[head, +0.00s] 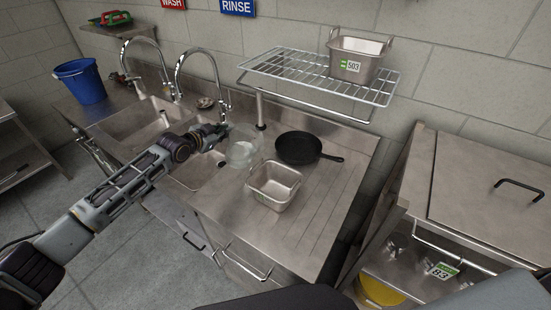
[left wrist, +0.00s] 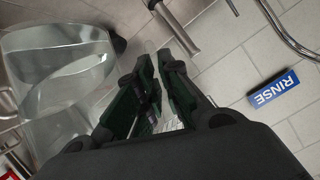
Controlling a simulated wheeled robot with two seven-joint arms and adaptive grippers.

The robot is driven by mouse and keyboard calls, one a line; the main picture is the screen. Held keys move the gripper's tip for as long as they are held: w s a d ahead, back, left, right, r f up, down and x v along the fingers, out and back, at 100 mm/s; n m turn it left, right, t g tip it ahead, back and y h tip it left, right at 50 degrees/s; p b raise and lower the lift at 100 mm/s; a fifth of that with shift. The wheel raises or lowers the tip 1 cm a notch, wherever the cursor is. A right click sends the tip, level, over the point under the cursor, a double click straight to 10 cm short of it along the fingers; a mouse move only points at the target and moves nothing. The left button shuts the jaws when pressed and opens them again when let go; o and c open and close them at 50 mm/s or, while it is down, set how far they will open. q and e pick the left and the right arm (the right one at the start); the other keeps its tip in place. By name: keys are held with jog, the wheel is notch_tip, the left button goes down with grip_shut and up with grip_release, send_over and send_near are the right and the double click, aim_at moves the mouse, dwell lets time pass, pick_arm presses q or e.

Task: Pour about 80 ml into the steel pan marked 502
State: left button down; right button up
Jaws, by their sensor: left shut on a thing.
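A clear jug (head: 242,152) is at the left end of the drainboard, right beside the sink. My left gripper (head: 220,132) is at its left side and is shut on it. In the left wrist view the clear jug (left wrist: 55,75) fills the left side, beside the green-padded fingers (left wrist: 158,75). The handle between the fingers is mostly hidden, and the liquid level is unclear. An open steel pan (head: 273,186) stands on the drainboard to the right of the jug; no number shows on it. Another steel pan (head: 356,58), marked 503, stands on the wire rack. My right gripper is not in view.
A black frying pan (head: 298,148) lies behind the drainboard pan. The wire rack (head: 300,75) overhangs the back. Two curved taps (head: 180,75) rise behind the sink (head: 140,122). A steel cabinet (head: 480,190) is at right. The drainboard's right front is clear.

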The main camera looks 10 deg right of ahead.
aim_at(229, 123)
pick_arm(q)
jog(key=shift+s+d+r+p, duration=0.15)
jog(key=shift+r+p, duration=0.1)
jog(key=shift+r, duration=0.35)
jog(key=shift+d+r+p, duration=0.1)
jog(key=shift+r+p, duration=0.1)
jog(key=shift+r, duration=0.35)
jog(key=shift+s+d+r+m+t, duration=0.2)
jog(key=shift+m+t, duration=0.1)
jog(key=shift+m, duration=0.1)
jog(key=shift+s+d+r+m+b, duration=0.35)
jog(key=shift+s+r, duration=0.25)
jog(key=shift+r, duration=0.3)
jog(key=shift+s+d+r+m+t+y, duration=0.4)
jog(key=shift+s+d+r+m+t, duration=0.05)
jog(key=shift+m+t, duration=0.15)
jog(key=shift+s+d+r+m, duration=0.1)
jog(key=shift+s+r+m, duration=0.05)
jog(key=shift+r+m, duration=0.1)
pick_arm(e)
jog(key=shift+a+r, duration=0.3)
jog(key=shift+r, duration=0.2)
pick_arm(q)
jog(key=shift+s+d+r+m+t+y+b, duration=0.25)
jog(key=shift+d+m+t+y+b, duration=0.05)
jog(key=shift+m+t+b, duration=0.15)
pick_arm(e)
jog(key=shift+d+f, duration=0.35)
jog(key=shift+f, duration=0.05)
